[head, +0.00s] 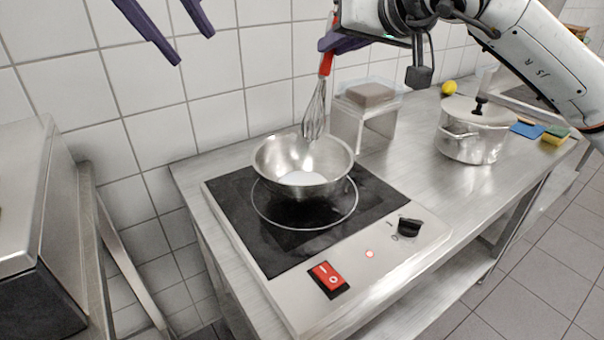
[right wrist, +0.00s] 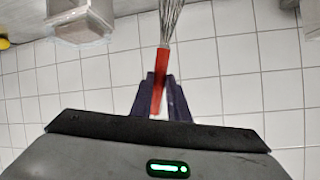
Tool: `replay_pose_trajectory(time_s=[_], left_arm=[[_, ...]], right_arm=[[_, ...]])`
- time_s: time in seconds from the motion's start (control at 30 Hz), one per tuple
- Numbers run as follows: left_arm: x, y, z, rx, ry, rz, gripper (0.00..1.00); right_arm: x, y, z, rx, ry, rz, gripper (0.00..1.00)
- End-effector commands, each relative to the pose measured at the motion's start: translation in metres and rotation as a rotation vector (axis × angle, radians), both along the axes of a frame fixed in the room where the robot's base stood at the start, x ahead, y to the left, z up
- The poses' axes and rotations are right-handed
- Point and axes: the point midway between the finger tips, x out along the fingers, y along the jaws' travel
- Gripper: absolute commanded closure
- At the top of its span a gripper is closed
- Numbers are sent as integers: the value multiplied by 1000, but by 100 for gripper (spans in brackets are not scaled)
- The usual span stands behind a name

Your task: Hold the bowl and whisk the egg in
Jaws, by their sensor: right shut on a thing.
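A steel bowl (head: 272,160) stands upright on the black induction hob (head: 235,215), with something whitish (head: 303,178) at its bottom. My right gripper (head: 330,43) is shut on the red handle of the whisk (head: 315,108). The whisk hangs wires down, and its lower end overlaps the back part of the bowl's opening in the head view; I cannot tell how deep it reaches. The right wrist view shows the purple fingers (right wrist: 160,85) around the handle of the whisk (right wrist: 163,62). My left gripper (head: 190,47) is open and empty, above and left of the bowl.
A lidded pot (head: 470,145), a yellow lemon (head: 449,88) and sponges (head: 555,135) are further right. The hob has a red switch (head: 328,279) and a black knob (head: 410,227). A tiled wall is close behind.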

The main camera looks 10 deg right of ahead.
Motion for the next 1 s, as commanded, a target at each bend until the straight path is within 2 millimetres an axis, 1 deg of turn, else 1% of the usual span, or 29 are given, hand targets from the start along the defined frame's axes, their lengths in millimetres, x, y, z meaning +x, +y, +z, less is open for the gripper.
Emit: replay_pose_trajectory(time_s=[0.17,0.27,0.73,0.8,1.0], left_arm=[[0,0,0,0,0,0,72],[0,0,4,0,0,0,72],[0,0,39,0,0,0,72],[0,0,41,0,0,0,72],[0,0,39,0,0,0,72]], right_arm=[[0,0,1,1,-1,1,100],[0,0,5,1,-1,1,100],[0,1,50,1,-1,2,100],[0,1,52,1,-1,2,100],[0,0,51,1,-1,1,100]])
